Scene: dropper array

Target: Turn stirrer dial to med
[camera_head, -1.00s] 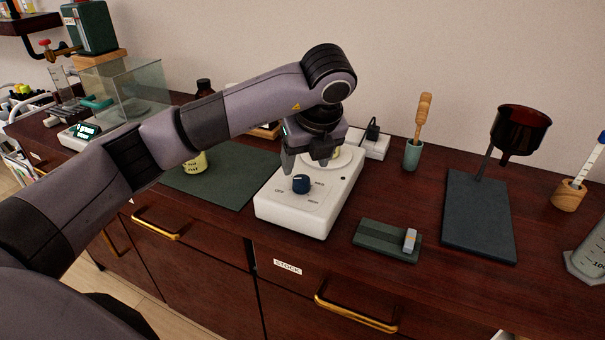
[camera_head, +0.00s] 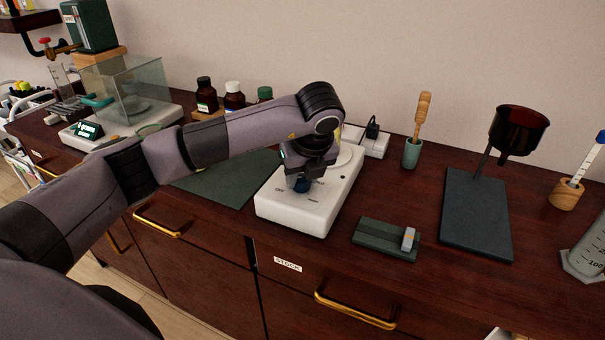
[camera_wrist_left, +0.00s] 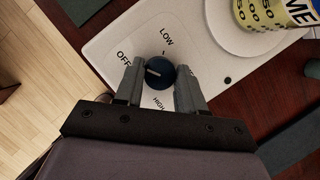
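The white stirrer (camera_head: 300,211) stands on the dark wooden bench. In the head view the gripper (camera_head: 302,180) partly covers the dial (camera_head: 301,186). My right gripper is not in view.
A yellow-labelled vessel (camera_wrist_left: 278,12) stands on the stirrer's round plate (camera_wrist_left: 240,38). A dark green tray (camera_head: 385,240) lies to the right, a stand with a brown funnel (camera_head: 520,130) farther right. A dark mat (camera_head: 215,185) lies left, and brown bottles (camera_head: 234,97) stand behind.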

